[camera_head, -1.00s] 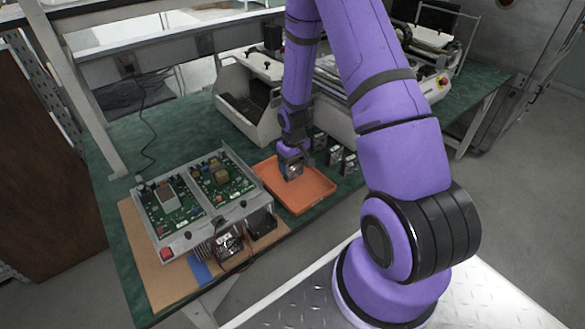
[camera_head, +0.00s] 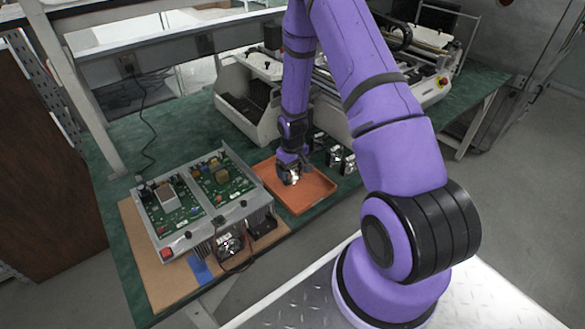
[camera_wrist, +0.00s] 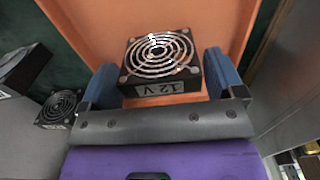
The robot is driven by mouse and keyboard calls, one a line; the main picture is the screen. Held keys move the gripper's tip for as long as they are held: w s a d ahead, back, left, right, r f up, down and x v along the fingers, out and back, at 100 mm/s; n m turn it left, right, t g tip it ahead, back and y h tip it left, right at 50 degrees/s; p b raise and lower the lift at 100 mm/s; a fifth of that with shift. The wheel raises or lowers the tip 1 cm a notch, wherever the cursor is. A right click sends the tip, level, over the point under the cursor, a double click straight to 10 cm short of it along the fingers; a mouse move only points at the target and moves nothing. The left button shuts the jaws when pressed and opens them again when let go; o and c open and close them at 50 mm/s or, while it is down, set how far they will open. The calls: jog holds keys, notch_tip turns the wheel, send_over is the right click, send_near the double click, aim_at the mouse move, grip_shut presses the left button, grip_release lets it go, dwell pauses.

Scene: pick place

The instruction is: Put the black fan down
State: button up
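The black fan (camera_wrist: 160,58), with a silver ring grille and a "12 V" label on its near side, sits between the two blue finger pads of my gripper (camera_wrist: 161,75) in the wrist view. The orange tray (camera_wrist: 85,20) is beneath and beyond the fan. In the head view my gripper (camera_head: 290,176) is pointed down over the left part of the orange tray (camera_head: 314,200). Whether the fan touches the tray floor cannot be told.
Several other fans (camera_head: 334,156) stand right behind the tray. An open metal chassis with green circuit boards (camera_head: 205,195) is left of the tray, with a fan (camera_head: 230,245) and wires at its front. A large white machine (camera_head: 252,115) stands behind.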

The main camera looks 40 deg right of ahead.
jog(key=shift+o, duration=0.8)
jog(key=shift+r, duration=0.1)
jog(key=s+a+r+t, duration=0.1)
jog(key=s+a+r, duration=0.15)
jog(key=r, duration=0.95)
jog(key=s+a+r+t+h, duration=0.1)
jog(key=s+a+r, duration=0.15)
jog(key=r, duration=1.05)
jog(key=s+a+r, duration=0.2)
jog(key=s+r, duration=0.1)
jog(key=r, duration=0.9)
jog(key=s+a+r+t, duration=0.1)
jog(key=s+a+r, duration=0.2)
jog(key=s+r, duration=0.3)
jog(key=s+a+r+t+y, duration=0.1)
jog(key=s+r, duration=0.4)
jog(key=s, duration=0.7)
jog(key=shift+s+a+r+t, duration=0.4)
jog(key=shift+a+t, duration=0.2)
jog(key=shift+a, duration=0.5)
